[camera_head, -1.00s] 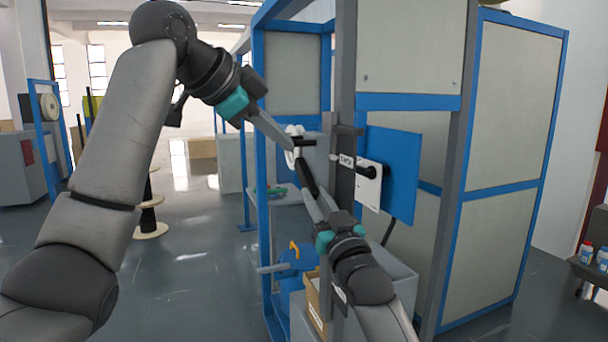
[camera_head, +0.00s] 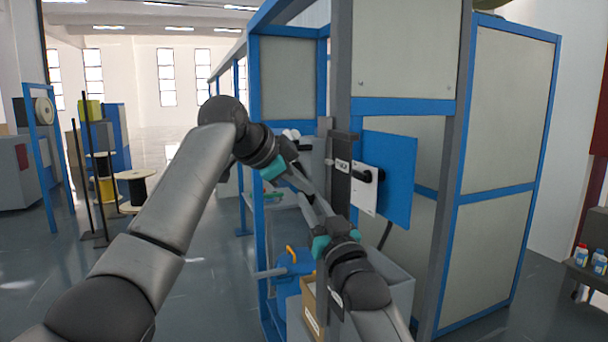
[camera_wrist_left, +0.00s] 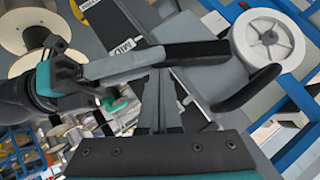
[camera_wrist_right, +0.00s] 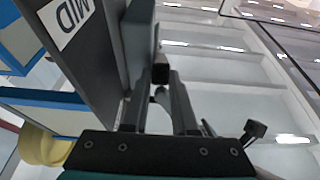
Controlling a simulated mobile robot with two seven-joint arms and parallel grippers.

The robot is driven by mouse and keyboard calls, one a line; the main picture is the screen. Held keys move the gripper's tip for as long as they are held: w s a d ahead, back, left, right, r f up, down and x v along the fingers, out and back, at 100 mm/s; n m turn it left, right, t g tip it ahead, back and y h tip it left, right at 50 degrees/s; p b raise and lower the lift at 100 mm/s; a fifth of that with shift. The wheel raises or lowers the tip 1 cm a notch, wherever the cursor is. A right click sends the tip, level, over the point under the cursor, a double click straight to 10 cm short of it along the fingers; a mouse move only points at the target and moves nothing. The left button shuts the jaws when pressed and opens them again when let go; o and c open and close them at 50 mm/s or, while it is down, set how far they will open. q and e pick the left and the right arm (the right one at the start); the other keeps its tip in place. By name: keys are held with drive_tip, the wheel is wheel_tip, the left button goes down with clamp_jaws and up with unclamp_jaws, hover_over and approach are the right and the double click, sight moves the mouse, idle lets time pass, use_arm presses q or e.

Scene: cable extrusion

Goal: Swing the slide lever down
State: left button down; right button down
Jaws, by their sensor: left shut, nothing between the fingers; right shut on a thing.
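The slide lever shows as a black bar (camera_wrist_left: 190,50) in the left wrist view, beside the grey slide plate (camera_head: 340,190) with its MID label (camera_wrist_right: 66,18). My right gripper (camera_head: 318,207) is shut on the lever's black end; in the right wrist view a dark piece (camera_wrist_right: 161,73) sits at its fingertips. My left gripper (camera_head: 306,187) is shut and empty, close to the right gripper's fingers. It also shows in the left wrist view (camera_wrist_left: 158,85). In the head view the left fingers and wrist hide most of the lever.
A white reel (camera_wrist_left: 266,38) is close by the slide plate. A white plate with a black knob (camera_head: 366,174) and a blue panel (camera_head: 398,185) are to the right. The blue frame (camera_head: 257,200) stands behind, with a cardboard box (camera_head: 311,310) below.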

use_arm(q)
drive_tip(key=shift+f, duration=0.1)
use_arm(e)
drive_tip(key=shift+r, duration=0.15)
drive_tip(key=shift+s, duration=0.1)
use_arm(q)
drive_tip(key=shift+w+a+f, duration=0.2)
drive_tip(key=shift+w+f, duration=0.05)
drive_tip(key=shift+f, duration=0.4)
use_arm(e)
drive_tip(key=shift+r, duration=0.1)
drive_tip(key=c, duration=1.1)
unclamp_jaws()
drive_tip(key=shift+r, duration=0.1)
drive_tip(key=o, duration=0.3)
drive_tip(key=shift+o, duration=0.5)
use_arm(q)
drive_tip(key=shift+w, duration=0.1)
use_arm(e)
drive_tip(key=shift+f, duration=0.2)
